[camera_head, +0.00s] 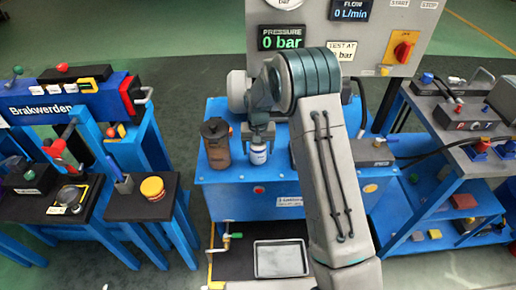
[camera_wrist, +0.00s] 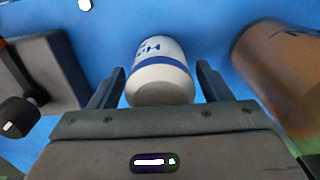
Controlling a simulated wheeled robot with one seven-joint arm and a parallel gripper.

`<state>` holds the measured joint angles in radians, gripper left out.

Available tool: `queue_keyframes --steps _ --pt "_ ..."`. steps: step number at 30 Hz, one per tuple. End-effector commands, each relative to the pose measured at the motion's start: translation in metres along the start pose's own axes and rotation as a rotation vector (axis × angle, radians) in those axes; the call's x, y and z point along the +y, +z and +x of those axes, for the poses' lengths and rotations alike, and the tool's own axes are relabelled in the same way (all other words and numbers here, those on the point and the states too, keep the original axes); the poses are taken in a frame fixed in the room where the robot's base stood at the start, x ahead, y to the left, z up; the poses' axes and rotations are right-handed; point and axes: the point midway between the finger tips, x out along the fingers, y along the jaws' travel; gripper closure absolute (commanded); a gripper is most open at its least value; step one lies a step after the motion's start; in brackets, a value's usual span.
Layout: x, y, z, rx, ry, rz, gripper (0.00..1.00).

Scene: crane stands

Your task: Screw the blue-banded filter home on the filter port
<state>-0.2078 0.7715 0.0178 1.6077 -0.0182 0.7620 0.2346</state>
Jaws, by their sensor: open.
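The blue-banded filter (camera_head: 258,153) is a small white canister with a blue band, upright on the blue bench top (camera_head: 222,186). In the wrist view the filter (camera_wrist: 160,72) stands between my gripper's two dark fingers, with a gap on each side. My gripper (camera_head: 259,138) is open and comes down over the filter from above. In the wrist view my gripper (camera_wrist: 160,88) shows its fingers apart. I cannot make out the filter port; my arm hides part of the bench.
A brown canister (camera_head: 215,143) stands close to the left of the filter; it also shows in the wrist view (camera_wrist: 280,75). A dark grey block (camera_wrist: 40,65) lies on the other side. A metal tray (camera_head: 281,259) sits lower in front. The gauge panel (camera_head: 340,35) rises behind.

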Motion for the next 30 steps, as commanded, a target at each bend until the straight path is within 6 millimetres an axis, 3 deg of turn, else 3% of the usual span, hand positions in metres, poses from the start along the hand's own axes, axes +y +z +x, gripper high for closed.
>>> queue_keyframes --steps 4,9,11,14,24,30 --pt "0.0000 0.0001 0.0001 0.000 0.000 0.001 0.28" --pt "0.0000 0.0002 0.0002 0.000 0.000 0.001 0.74" --pt "-0.0001 -0.0002 -0.0004 0.001 0.000 0.001 0.78" --pt "0.0000 -0.0002 0.0000 0.001 0.001 0.032 0.78" --pt "0.0000 -0.0001 0.0001 0.001 0.001 0.412 0.78" --pt "-0.0001 -0.0001 0.0003 0.001 0.000 0.455 0.78"
